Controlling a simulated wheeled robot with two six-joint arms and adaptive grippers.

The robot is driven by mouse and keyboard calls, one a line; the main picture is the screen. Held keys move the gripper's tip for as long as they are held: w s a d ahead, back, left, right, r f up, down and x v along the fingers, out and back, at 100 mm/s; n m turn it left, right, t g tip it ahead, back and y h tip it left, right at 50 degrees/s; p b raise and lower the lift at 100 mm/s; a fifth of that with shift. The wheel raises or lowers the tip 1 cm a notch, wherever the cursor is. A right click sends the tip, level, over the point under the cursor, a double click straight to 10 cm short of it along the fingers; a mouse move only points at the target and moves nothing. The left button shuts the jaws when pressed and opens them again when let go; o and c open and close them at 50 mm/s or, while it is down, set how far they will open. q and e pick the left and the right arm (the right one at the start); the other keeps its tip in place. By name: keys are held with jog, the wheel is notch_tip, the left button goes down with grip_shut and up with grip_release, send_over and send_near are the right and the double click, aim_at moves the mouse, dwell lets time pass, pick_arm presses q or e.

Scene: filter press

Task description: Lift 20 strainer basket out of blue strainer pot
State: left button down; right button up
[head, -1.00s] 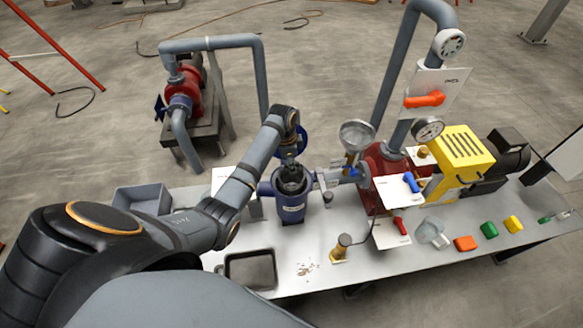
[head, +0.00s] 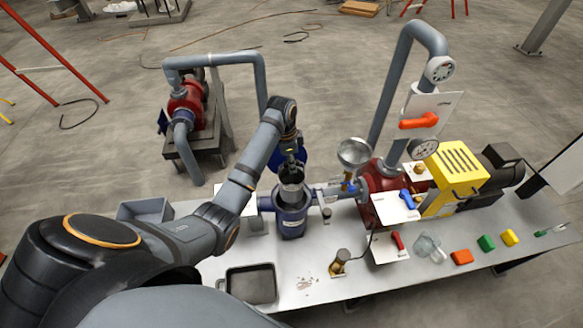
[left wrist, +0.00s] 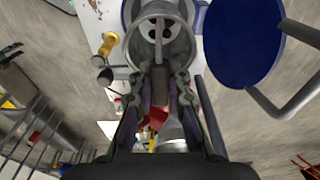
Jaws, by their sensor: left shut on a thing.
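The blue strainer pot (head: 292,222) stands on the steel table, left of the red pump. The grey strainer basket (head: 291,193) shows above the pot's rim, partly raised; whether its bottom is still inside the pot cannot be told. My left gripper (head: 291,168) is directly above it, shut on the basket's upper part. My right gripper is not in view.
The pot's round blue lid (left wrist: 243,42) stands open beside the basket. A grey pipe and funnel-like cup (head: 354,153) stand right of the pot. A shallow dark tray (head: 232,287) and a grey bin (head: 135,209) are on the left.

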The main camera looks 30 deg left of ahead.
pick_arm(q)
jog(key=s+d+r, duration=0.1)
jog(key=s+d, duration=0.4)
jog(key=s, duration=0.2)
jog(key=shift+d+r, duration=0.25)
jog(key=shift+r, duration=0.05)
jog(key=shift+s+f, duration=0.1)
dwell(0.3)
